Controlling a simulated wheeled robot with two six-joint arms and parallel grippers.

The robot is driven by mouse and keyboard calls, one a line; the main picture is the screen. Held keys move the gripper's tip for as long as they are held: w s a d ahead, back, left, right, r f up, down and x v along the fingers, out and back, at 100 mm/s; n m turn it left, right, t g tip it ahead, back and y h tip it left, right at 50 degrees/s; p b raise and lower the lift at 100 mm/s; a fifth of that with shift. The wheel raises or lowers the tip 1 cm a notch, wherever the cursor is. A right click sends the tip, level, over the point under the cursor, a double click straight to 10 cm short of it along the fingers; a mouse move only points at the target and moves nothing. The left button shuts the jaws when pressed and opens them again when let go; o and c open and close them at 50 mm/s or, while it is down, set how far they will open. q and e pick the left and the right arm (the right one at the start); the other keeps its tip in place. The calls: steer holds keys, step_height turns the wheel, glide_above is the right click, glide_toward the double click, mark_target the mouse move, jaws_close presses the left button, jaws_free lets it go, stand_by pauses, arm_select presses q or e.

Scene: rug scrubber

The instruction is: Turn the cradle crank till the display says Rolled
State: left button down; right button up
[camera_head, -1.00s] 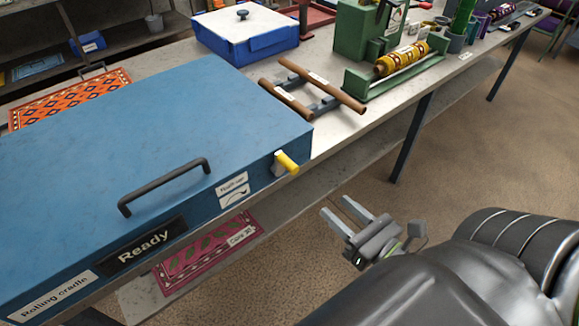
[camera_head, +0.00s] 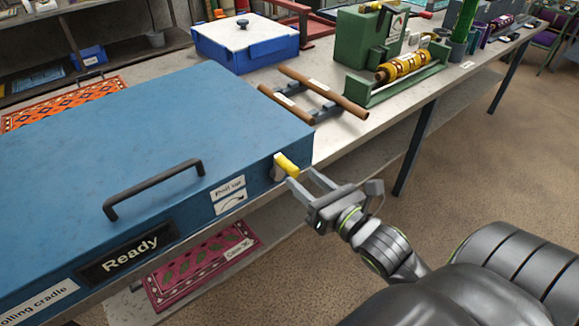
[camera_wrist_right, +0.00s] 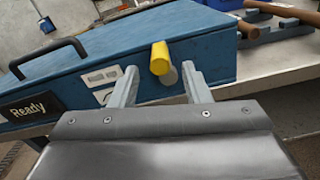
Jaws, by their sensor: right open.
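The rolling cradle (camera_head: 130,130) is a large blue box with a black lid handle (camera_head: 155,188) on the bench. Its display (camera_head: 128,252) reads "Ready", also in the right wrist view (camera_wrist_right: 30,110). The crank has a yellow knob (camera_head: 287,165) on a grey base at the box's right front corner. My right gripper (camera_head: 298,182) is open and empty, just beside the knob. In the right wrist view the yellow knob (camera_wrist_right: 159,58) appears beyond and between the two fingertips (camera_wrist_right: 160,80); I cannot tell whether they touch it. My left gripper is out of view.
Brown rollers (camera_head: 322,92) lie right of the cradle. A green machine (camera_head: 372,45) with a patterned yellow roll stands further back, and a blue-and-white box (camera_head: 245,43) behind. A pink rug (camera_head: 203,265) lies on the shelf below. Open floor (camera_head: 480,190) is at right.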

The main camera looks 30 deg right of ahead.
mark_target(280, 158)
steer(key=shift+w+a+p, duration=0.2)
steer(key=shift+w+p, duration=0.25)
steer(key=shift+w, duration=2.55)
jaws_close()
